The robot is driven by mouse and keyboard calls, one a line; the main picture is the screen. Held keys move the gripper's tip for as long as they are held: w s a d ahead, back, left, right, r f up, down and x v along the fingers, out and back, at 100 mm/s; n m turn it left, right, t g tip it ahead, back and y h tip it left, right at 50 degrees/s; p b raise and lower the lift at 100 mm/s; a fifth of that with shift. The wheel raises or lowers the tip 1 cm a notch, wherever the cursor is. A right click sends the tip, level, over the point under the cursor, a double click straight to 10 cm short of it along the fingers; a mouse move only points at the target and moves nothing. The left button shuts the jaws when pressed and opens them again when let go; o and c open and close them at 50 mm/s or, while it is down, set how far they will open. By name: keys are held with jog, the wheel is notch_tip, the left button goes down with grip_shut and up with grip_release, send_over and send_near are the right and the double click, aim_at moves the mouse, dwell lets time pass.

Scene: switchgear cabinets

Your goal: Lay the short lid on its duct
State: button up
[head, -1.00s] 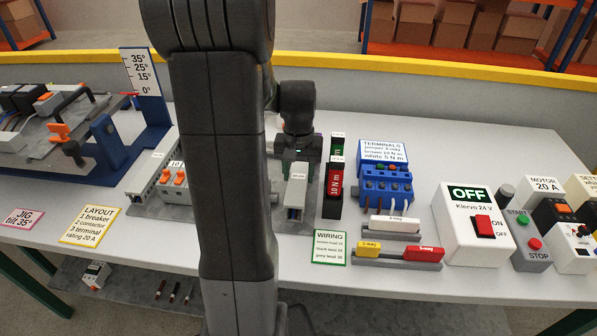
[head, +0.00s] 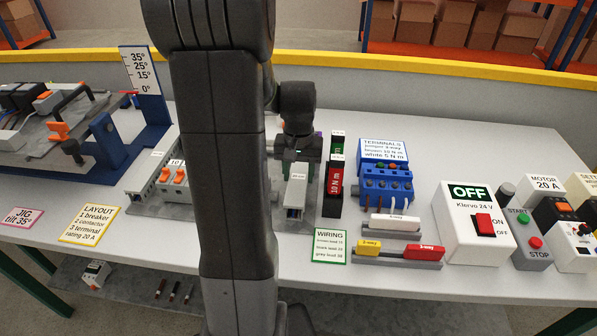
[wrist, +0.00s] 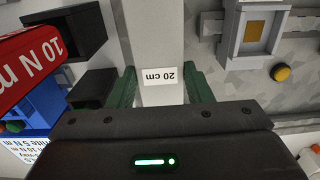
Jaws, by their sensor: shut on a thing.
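The short lid (head: 297,187) is a pale grey strip with a "20 cm" label. My gripper (head: 302,153) is shut on it near its far end, and in the wrist view the green fingers (wrist: 162,88) stand on both sides of the lid (wrist: 155,35). The lid lies lengthwise over its duct (head: 293,213), whose near end shows dark blue inside. I cannot tell whether the lid is fully seated or just above the duct. My arm hides part of the board to the left.
Red and green torque tools (head: 334,178) stand close on the right of the duct. The blue terminal block (head: 386,184) is farther right. A breaker with orange parts (head: 173,175) sits left of my arm.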

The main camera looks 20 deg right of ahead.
jog(key=o, duration=1.1)
jog(key=shift+c, duration=0.2)
notch_tip(320, 180, up, 14)
jog(key=shift+f, duration=0.1)
notch_tip(320, 180, down, 14)
jog(key=shift+r, duration=0.45)
jog(key=shift+f, duration=0.15)
dwell(0.4)
